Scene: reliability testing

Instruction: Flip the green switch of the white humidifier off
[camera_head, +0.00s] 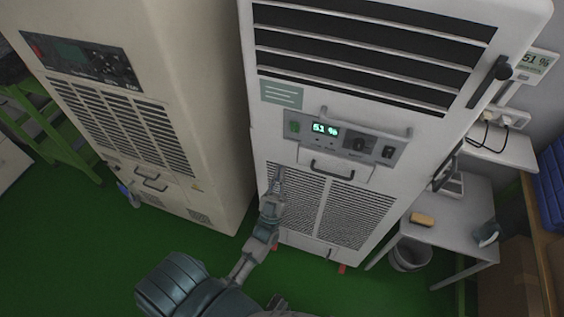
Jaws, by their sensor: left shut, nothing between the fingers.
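The white humidifier (266,140) stands upright in the middle, to the right of a beige cabinet. My right gripper is not in view.
A beige cabinet (180,60) stands close on the left. A handle bar (366,127) sticks out over the panel, and another handle (331,170) is below it. A small table (450,235) and a bin (410,254) stand at the right. Green floor shows around my arm.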

